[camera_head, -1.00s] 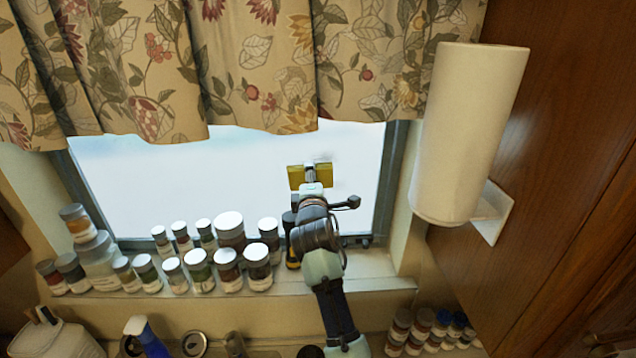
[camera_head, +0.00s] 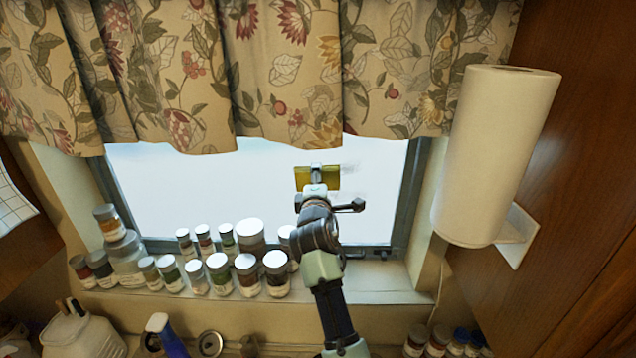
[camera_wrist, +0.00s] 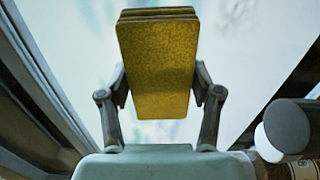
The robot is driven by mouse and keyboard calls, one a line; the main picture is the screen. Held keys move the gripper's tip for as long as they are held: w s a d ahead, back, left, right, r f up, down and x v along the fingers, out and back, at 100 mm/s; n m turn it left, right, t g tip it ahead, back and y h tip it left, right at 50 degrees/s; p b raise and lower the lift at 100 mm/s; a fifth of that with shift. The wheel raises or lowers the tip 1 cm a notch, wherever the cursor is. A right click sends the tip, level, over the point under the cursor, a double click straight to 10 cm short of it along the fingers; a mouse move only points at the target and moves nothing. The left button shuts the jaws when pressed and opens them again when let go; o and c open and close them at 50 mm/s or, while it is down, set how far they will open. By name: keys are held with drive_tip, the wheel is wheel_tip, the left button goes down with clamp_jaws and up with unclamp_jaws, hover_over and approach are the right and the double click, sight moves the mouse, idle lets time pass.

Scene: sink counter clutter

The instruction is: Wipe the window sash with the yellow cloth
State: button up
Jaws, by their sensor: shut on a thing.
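The yellow cloth (camera_head: 331,179) is a folded, flat rectangular pad, held up in front of the bright window pane. My gripper (camera_head: 317,174) is shut on it. In the wrist view the cloth (camera_wrist: 157,65) stands between the two fingers of my gripper (camera_wrist: 160,88), one at each side. The window sash is the dark grey frame (camera_head: 408,195) around the pane, with its bottom rail behind the jars. The cloth is over the glass, left of the right-hand frame bar and above the bottom rail. I cannot tell whether it touches the glass.
Several spice jars (camera_head: 219,277) crowd the left and middle of the sill, close to my arm. The sill (camera_head: 385,284) right of my arm is clear. A floral curtain (camera_head: 285,75) hangs just above the cloth. A paper towel roll (camera_head: 495,155) is mounted at right.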

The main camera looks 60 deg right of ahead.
sight(373, 174)
drive_tip(key=shift+s+d+r, duration=0.1)
drive_tip(key=shift+s+d, duration=0.95)
drive_tip(key=shift+s, duration=1.1)
drive_tip(key=shift+s+d+r, duration=0.1)
drive_tip(key=shift+s+d, duration=0.95)
drive_tip(key=shift+s, duration=1.15)
drive_tip(key=shift+s+d, duration=1.05)
drive_tip(key=shift+s, duration=1.1)
drive_tip(key=v, duration=0.6)
drive_tip(key=shift+a, duration=0.15)
drive_tip(key=shift+v, duration=1.35)
